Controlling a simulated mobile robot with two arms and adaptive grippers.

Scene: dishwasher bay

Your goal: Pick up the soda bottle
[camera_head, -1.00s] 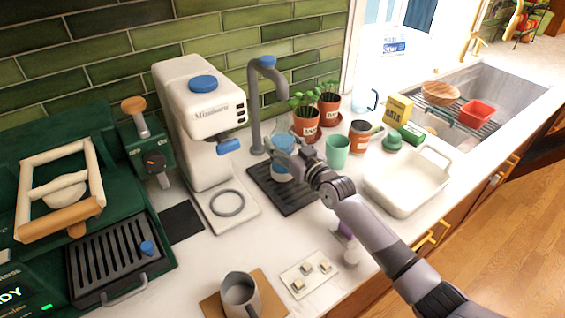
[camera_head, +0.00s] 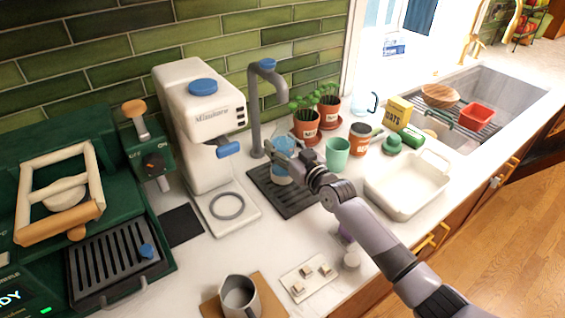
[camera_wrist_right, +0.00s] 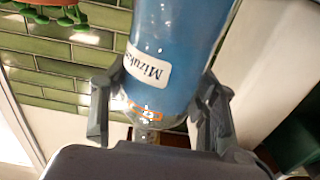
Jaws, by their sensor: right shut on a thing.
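The soda bottle (camera_wrist_right: 180,45) shows in the right wrist view as a clear body with blue inside and a white label reading "Mizuk...". It also shows in the head view as a small blue shape (camera_head: 281,174) over the dark drip grate (camera_head: 300,200) under the grey tap. My right gripper (camera_head: 288,158) is shut on the bottle, with a finger on each side of it in the wrist view (camera_wrist_right: 155,115). The gripper hides part of the bottle. I cannot tell whether its base touches the grate. My left gripper is not in view.
The tap (camera_head: 258,110) stands close behind the gripper. A white coffee machine (camera_head: 200,120) is to the left. A green cup (camera_head: 337,155), potted plants (camera_head: 306,124) and a white tray (camera_head: 405,190) are to the right. A metal pitcher (camera_head: 238,296) stands at the front.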

